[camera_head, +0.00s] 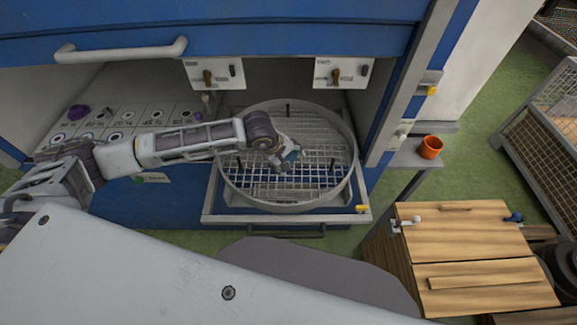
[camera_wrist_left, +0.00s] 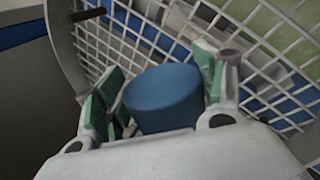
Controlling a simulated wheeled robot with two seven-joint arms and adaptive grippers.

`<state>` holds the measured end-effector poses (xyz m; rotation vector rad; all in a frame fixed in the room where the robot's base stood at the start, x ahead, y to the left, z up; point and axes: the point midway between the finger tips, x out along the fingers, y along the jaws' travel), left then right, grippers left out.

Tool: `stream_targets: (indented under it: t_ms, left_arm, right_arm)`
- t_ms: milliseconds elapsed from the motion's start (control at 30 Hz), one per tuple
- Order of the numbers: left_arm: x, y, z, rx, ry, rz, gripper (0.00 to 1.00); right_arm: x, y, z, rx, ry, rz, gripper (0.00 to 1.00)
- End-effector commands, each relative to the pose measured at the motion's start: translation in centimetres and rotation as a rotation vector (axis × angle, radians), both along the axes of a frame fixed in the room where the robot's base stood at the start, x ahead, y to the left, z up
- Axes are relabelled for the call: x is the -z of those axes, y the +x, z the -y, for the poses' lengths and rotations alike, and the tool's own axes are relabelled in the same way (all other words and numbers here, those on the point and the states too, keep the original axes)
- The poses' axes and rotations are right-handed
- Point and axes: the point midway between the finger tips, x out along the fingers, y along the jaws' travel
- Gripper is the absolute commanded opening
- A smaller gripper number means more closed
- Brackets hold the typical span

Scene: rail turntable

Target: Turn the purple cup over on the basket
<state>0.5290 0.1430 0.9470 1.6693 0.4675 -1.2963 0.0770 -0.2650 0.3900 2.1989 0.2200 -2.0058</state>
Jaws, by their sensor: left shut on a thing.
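The round wire basket (camera_head: 232,190) is on the pulled-out tray in the middle. My left gripper (camera_head: 288,158) is over the basket mesh. In the left wrist view, my left gripper (camera_wrist_left: 165,88) has its green pads on either side of a blue, cup-like object (camera_wrist_left: 165,100) and is shut on it. Its flat round face is toward the camera. Whether it touches the mesh is unclear. My right gripper is not in view.
An orange cup (camera_head: 430,147) stands on a small ledge right of the machine. The white shelf (camera_head: 112,128) has several printed circles. A wooden-topped cabinet (camera_head: 465,245) stands front right. A wire cage (camera_head: 540,140) is at far right. The basket's rim rises around the mesh.

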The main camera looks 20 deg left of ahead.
Motion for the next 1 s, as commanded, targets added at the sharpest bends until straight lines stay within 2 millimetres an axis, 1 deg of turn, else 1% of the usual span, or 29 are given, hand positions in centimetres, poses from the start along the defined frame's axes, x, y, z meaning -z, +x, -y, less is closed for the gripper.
stream_targets:
  t_ms: [33,200,400,567,1000]
  left_arm:
    - [-0.8,0.2,0.0,0.000,-0.002,0.005,0.38]
    - [-3.1,0.1,0.0,0.000,-0.001,0.004,0.38]
    - [-4.6,0.1,0.0,0.000,0.000,0.002,0.38]
    - [-5.0,0.1,0.0,0.000,-0.001,0.002,0.38]
    - [-5.0,0.0,0.0,0.000,-0.001,0.002,0.38]
  right_arm:
    - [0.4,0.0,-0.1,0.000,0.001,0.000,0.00]
    - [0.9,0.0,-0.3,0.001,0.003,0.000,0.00]
    - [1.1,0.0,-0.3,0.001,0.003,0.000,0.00]
    - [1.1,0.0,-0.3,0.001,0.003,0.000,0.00]
    - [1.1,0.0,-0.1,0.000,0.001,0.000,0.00]
